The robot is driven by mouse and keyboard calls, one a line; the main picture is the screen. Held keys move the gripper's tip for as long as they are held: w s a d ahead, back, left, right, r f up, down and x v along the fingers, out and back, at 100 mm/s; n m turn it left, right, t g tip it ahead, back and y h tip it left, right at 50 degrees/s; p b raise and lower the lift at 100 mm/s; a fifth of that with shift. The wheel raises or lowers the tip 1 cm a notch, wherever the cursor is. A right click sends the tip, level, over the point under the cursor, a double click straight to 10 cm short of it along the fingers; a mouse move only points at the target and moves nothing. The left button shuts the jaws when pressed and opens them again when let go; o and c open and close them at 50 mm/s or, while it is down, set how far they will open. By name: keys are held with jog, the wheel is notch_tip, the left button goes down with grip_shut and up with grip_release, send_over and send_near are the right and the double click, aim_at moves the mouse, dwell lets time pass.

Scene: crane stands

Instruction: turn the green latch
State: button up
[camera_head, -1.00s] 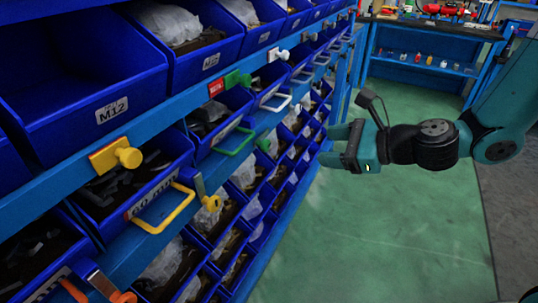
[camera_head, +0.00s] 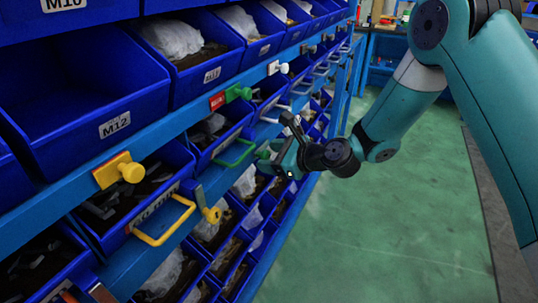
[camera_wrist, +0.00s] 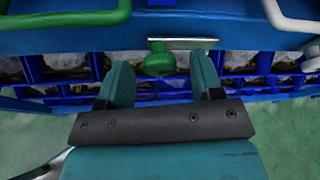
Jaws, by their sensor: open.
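A green knob on a silver metal plate, the green latch (camera_wrist: 158,62), is on the blue rail in the wrist view. The plate lies level. My gripper (camera_wrist: 162,72) is open and empty, with one finger on each side of the knob; whether a finger touches it I cannot tell. In the head view my gripper (camera_head: 272,157) is at the rack's front, just right of the green drawer handle (camera_head: 235,154), and largely hides the latch. A second green knob (camera_head: 238,93) with a red plate is on the rail above.
A yellow drawer handle (camera_head: 163,222) and a yellow knob (camera_head: 212,214) stick out nearer on the rack. A white handle (camera_wrist: 290,18) is right of the latch in the wrist view. The green floor (camera_head: 370,230) right of the rack is clear.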

jog(key=shift+w+a+f, duration=0.2)
jog(key=shift+w+a, duration=0.1)
jog(key=shift+a, duration=0.1)
jog(key=c, duration=0.9)
